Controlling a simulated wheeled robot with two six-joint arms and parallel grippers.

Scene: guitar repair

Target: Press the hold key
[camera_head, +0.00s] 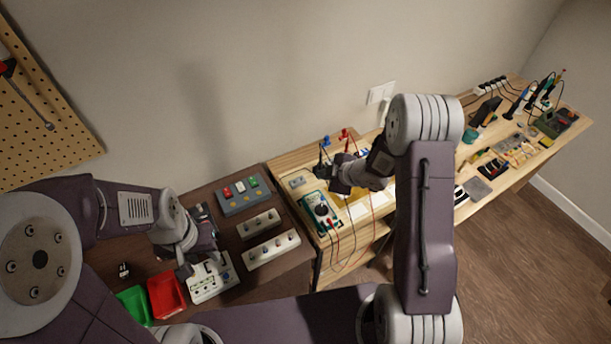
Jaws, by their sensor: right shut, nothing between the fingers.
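A teal-edged multimeter (322,213) with a round dark dial lies on the light wooden table, with red and black leads running from it. Its hold key is too small to make out. My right gripper (333,184) is shut and empty, and appears just above the multimeter's far end; I cannot tell whether it touches. My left gripper (190,264) is over the dark table, beside a white board with small parts (212,284); whether its fingers are open is unclear.
A red bin (166,295) and a green bin (134,306) stand at the front left. A grey box with coloured switches (240,195) and two pale blocks with knobs (270,249) lie between the grippers. Red and blue clips (344,134) stand behind my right gripper.

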